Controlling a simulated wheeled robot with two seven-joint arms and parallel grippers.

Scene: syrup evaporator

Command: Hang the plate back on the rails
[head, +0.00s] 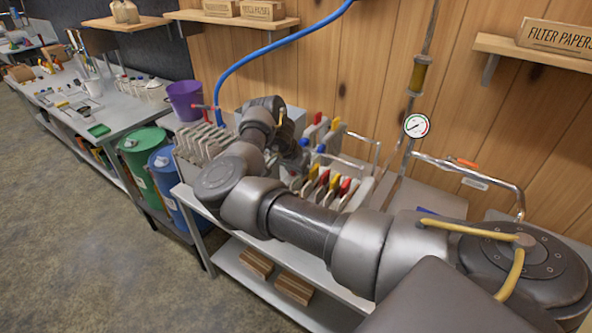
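The filter press stands on the metal bench, partly behind my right arm. A row of pale plates (203,146) stands upright at its left. More upright plates (335,193) with red and yellow tabs stand to the right of my wrist. Other coloured tabs (335,124) show farther back, near the wooden wall. My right arm reaches in from the lower right, its dark wrist over the middle of the press. My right gripper's fingertips cannot be made out, nor whether a plate is in them. The rails are mostly hidden. My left gripper is not in view.
A pressure gauge (416,126) and metal pipe (470,172) rise behind the bench. Wooden blocks (294,287) lie on the lower shelf.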

